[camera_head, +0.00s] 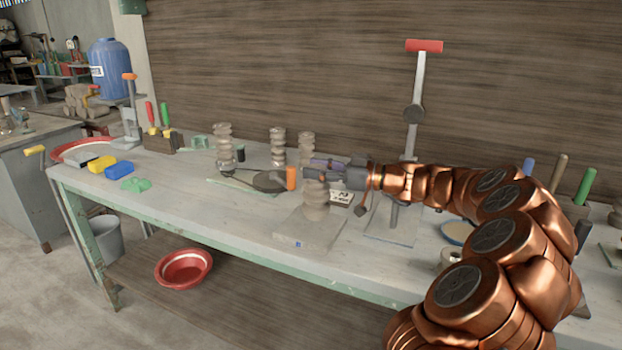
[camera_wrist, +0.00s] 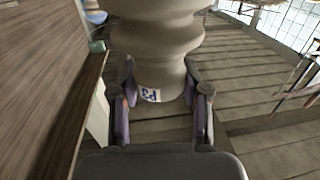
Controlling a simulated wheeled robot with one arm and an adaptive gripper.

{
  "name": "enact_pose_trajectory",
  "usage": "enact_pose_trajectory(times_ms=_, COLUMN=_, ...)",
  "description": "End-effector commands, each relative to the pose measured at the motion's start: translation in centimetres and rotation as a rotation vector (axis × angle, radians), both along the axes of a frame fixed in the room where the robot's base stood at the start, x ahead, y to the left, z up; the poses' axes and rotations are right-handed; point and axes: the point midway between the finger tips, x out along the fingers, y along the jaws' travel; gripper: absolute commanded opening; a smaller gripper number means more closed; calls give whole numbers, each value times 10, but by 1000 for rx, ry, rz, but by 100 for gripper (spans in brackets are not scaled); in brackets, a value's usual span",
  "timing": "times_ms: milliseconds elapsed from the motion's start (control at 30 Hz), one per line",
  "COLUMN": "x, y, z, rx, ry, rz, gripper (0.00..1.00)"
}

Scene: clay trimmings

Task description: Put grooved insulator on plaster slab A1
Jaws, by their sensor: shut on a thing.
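My gripper (camera_head: 312,172) reaches in from the right and is shut on a beige grooved insulator (camera_head: 316,200) near its upper end. The insulator hangs upright below the jaws. In the wrist view its ridged body (camera_wrist: 157,38) sits between the two fingers (camera_wrist: 164,108), and a small white label with dark blue marks shows near the jaws. A pale plaster slab (camera_head: 296,235) with a small blue mark lies under the insulator at the table's front. I cannot read the mark. I cannot tell whether the insulator's base touches the slab.
Similar insulators stand behind at left (camera_head: 223,147), middle (camera_head: 277,147) and just behind my gripper (camera_head: 306,146). An orange cylinder (camera_head: 291,178) and dark round disc (camera_head: 268,181) are close left. A white card (camera_head: 341,197) and red-handled stand (camera_head: 418,100) are right. The front-left tabletop is clear.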

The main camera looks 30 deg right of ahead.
Motion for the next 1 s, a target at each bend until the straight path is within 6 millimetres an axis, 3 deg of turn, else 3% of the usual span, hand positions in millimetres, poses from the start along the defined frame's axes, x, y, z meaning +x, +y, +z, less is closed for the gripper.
enact_pose_trajectory(times_ms=267, x=20, y=3, z=-2, rx=2, ry=2, rz=2, gripper=0)
enact_pose_trajectory(times_ms=533, x=20, y=3, z=-34, rx=4, ry=1, rz=1, gripper=0)
enact_pose_trajectory(times_ms=1000, x=20, y=3, z=-39, rx=2, ry=-2, rz=1, gripper=0)
